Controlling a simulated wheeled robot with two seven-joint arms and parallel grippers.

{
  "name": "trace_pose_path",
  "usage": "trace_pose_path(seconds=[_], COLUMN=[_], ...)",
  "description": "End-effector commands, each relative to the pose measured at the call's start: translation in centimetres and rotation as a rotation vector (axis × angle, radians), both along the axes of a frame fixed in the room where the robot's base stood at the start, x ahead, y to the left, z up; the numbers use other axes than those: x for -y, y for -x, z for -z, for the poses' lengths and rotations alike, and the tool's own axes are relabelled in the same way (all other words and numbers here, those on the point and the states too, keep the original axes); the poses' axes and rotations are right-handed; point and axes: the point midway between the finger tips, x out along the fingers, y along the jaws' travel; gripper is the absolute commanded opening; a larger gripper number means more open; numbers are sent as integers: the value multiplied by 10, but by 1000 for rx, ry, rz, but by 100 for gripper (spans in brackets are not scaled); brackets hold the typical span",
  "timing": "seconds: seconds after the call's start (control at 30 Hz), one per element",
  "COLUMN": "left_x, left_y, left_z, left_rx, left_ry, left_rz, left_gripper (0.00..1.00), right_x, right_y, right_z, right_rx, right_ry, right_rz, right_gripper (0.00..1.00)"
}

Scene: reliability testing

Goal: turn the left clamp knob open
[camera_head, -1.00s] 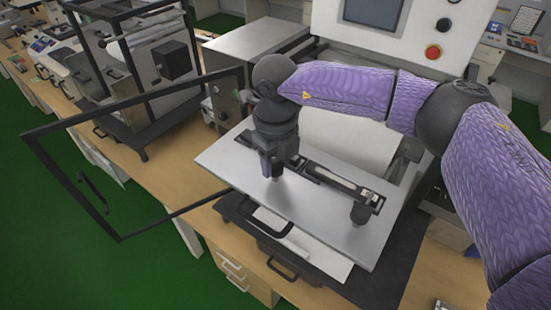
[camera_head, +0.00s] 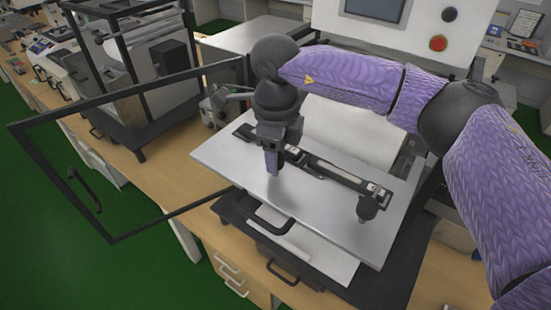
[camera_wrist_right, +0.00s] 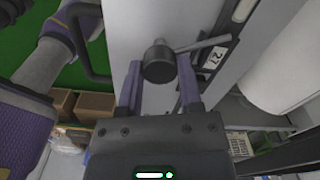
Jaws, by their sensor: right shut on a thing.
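The left clamp knob is a dark round knob (camera_wrist_right: 160,62) with a grey lever beside it in the right wrist view. In the head view my gripper hides it. My right gripper (camera_head: 272,165) points down at the left end of the clamp bar (camera_head: 325,172) and is shut on the knob. In the right wrist view its two purple fingers (camera_wrist_right: 158,72) stand on either side of the knob. The right clamp knob (camera_head: 367,206) stands upright and free at the other end of the bar.
The bar lies across a flat metal plate (camera_head: 235,165) of the machine. A white roll (camera_head: 350,130) is behind it. An open black-framed door (camera_head: 62,185) sticks out at left. A panel with a red button (camera_head: 438,43) stands at the back.

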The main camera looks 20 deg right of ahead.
Motion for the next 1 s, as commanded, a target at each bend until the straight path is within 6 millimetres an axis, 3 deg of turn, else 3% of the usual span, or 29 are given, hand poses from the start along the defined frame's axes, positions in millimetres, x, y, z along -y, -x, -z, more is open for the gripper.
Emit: trace_pose_path(seconds=[0.4,1.0], left_x=[0,0], left_y=[1,2], left_z=[24,41], left_rx=[-2,-4], left_ry=[1,0], left_rz=[0,0], left_gripper=[0,0], right_x=[0,0], right_y=[-1,-2], right_z=[1,-1], right_rx=[4,5], right_ry=[-2,-2], right_rz=[-392,-897], right_gripper=[0,0])
